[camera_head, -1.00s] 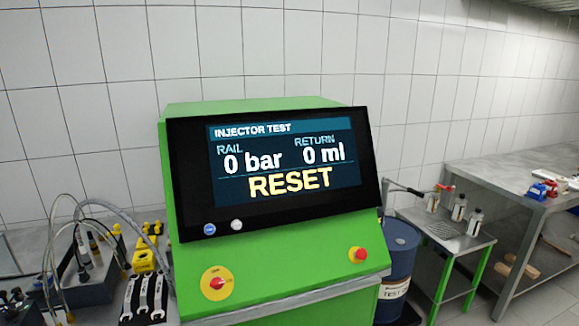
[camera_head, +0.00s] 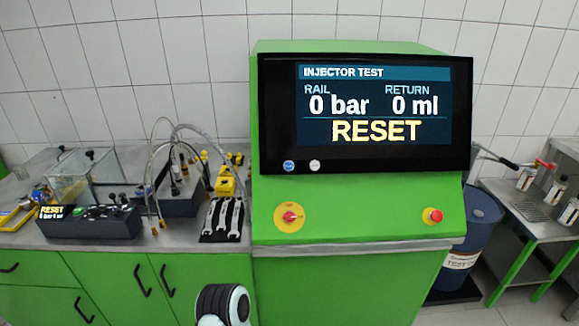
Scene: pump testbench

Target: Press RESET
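The green test bench (camera_head: 350,215) stands at the centre right. Its dark screen (camera_head: 374,100) reads INJECTOR TEST, RAIL 0 bar, RETURN 0 ml and a large yellow RESET. A blue button (camera_head: 289,166) and a white button (camera_head: 315,166) sit on the bezel below the screen; their labels are too small to read. On the left counter a dark control box (camera_head: 92,222) has a small display (camera_head: 52,212) also showing RESET, with several controls beside it. A part of my arm shows at the bottom, but neither gripper is in view.
Hoses (camera_head: 160,150), a glass tank (camera_head: 85,175) and wrenches (camera_head: 222,218) crowd the left counter. A blue drum (camera_head: 478,220) stands at right.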

